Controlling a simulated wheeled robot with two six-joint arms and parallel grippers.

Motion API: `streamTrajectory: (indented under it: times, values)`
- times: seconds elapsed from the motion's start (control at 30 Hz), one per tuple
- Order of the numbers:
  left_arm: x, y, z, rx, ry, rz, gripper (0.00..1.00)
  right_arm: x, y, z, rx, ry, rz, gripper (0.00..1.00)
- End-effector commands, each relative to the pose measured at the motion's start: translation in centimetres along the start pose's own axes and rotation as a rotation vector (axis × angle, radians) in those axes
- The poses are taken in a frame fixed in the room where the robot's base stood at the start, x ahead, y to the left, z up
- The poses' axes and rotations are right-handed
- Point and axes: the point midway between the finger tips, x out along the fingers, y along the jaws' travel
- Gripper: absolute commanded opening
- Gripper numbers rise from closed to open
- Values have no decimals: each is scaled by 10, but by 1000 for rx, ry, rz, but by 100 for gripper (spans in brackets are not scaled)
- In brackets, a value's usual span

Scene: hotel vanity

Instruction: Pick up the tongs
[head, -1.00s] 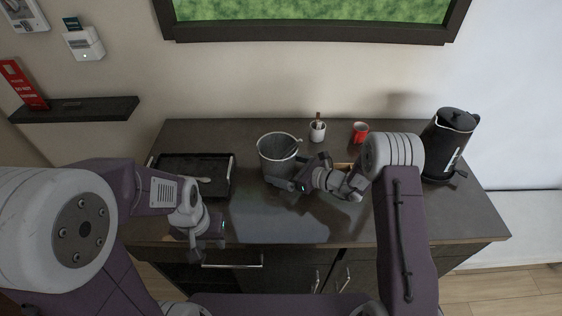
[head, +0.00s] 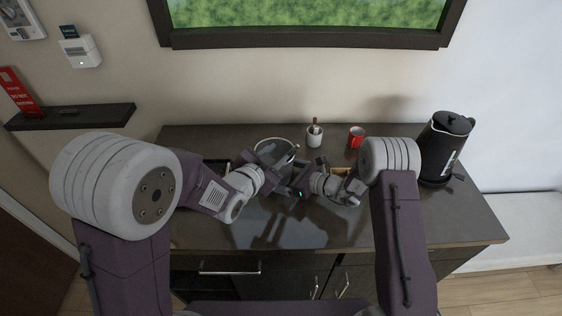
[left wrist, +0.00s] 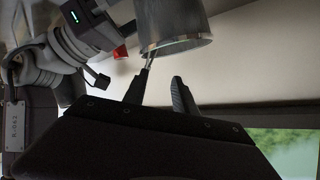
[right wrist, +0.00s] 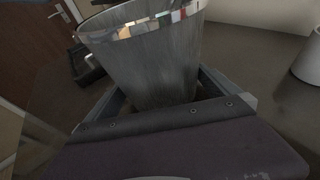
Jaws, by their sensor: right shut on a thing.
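A grey metal bucket (head: 275,142) stands on the counter, mostly hidden behind my grippers in the head view. It fills the middle of the right wrist view (right wrist: 150,65), where my right gripper (right wrist: 165,98) is shut on it, one finger on each side. In the left wrist view the bucket (left wrist: 175,28) appears at the top, with the thin metal tongs (left wrist: 150,61) sticking out past its rim. My left gripper (left wrist: 163,78) is open at the bucket's mouth, its fingertips close to the tongs' end. I cannot tell whether they touch.
A white cup (head: 314,137) with a stick in it and a red mug (head: 356,137) stand behind the right arm. A black kettle (head: 444,148) stands at the right end. A black tray (right wrist: 88,68) lies on the left. The counter front (head: 300,228) is clear.

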Motion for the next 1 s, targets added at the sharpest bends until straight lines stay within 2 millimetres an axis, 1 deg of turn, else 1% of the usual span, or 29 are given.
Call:
streamTrajectory:
  times: [0.03, 0.07, 0.17, 0.23, 0.27, 0.4, 0.5, 0.6, 0.77, 0.9, 1.0]
  values:
    - [2, 11, 0, 5, -2, 23, 33, 0, 0, 0, 1, 1, -1, 77]
    - [2, 15, -1, 7, -1, 30, 33, 0, 0, 0, 1, 1, -1, 77]
    - [2, 17, -2, 8, 2, 36, 33, 0, 0, 0, 1, 1, -1, 77]
    - [8, 17, -2, 8, 1, 35, 33, 0, 0, 0, 1, 1, -1, 77]
    - [13, 18, -1, 7, -1, 36, 33, 0, 0, 0, 1, 1, -1, 77]
    - [44, 19, -1, 6, 0, 35, 33, 0, 0, 0, 1, 1, -1, 77]
    - [61, 19, -1, 6, -1, 34, 33, 0, 0, 0, 1, 1, -1, 77]
    - [69, 19, -1, 6, -1, 34, 33, 0, 0, 0, 1, 1, -1, 77]
    - [75, 20, -2, 6, 0, 33, 33, 0, 0, -1, 1, 1, -1, 77]
    - [101, 26, -2, 5, -1, 35, 33, 0, 0, 0, 1, 1, -1, 77]
    - [116, 26, -2, 5, -1, 33, 33, 0, 0, 0, 1, 1, -1, 77]
